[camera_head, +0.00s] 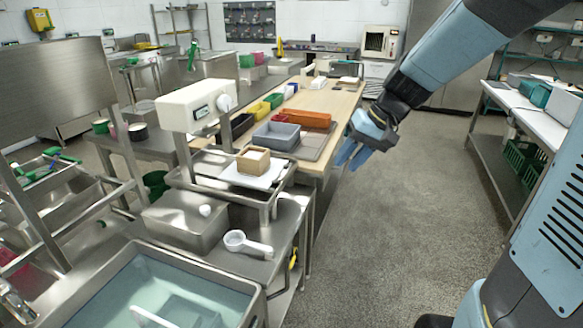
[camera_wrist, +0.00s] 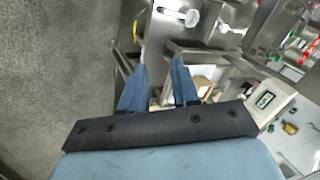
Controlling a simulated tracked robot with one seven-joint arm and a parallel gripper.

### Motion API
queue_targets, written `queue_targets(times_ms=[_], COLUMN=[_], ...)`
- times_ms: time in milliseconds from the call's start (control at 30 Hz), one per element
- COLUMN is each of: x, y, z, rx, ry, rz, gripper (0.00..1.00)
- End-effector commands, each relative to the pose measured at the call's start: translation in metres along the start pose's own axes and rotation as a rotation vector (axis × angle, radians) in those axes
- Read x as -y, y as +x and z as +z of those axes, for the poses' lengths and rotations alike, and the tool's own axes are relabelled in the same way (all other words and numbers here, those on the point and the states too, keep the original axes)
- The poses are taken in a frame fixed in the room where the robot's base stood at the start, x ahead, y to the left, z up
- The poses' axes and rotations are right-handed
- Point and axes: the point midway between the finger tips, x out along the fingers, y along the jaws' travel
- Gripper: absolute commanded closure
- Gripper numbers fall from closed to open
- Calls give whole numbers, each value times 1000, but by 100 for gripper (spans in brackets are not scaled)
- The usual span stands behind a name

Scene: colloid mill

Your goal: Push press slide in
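A press-like unit with a white head (camera_head: 196,106) and a small display stands at the left of the head view. In front of it a metal slide frame (camera_head: 183,186) carries a pale plate (camera_head: 262,178) with a wooden box (camera_head: 253,160) on it. The plate sits out in front of the white head, not under it. My gripper (camera_head: 352,160) is open and empty, pointing down over the aisle, right of the slide and apart from it. In the wrist view my gripper (camera_wrist: 159,84) shows two spread blue fingers. The white head (camera_wrist: 268,100) is at right there, and part of the slide frame (camera_wrist: 225,68) lies beyond the fingers.
A water basin (camera_head: 150,290) and a white scoop (camera_head: 247,243) are in front at left. A wooden bench (camera_head: 340,104) with grey (camera_head: 276,136) and orange (camera_head: 301,119) bins runs behind the slide. The floor (camera_head: 400,220) to the right is clear.

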Motion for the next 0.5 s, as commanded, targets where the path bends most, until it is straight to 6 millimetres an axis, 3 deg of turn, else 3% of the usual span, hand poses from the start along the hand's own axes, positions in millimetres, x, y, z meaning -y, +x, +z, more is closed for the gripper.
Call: queue_targets(times_ms=[500], x=[-21], y=[95], z=[-100], rx=[16], ry=[114], rz=[-401], gripper=[70])
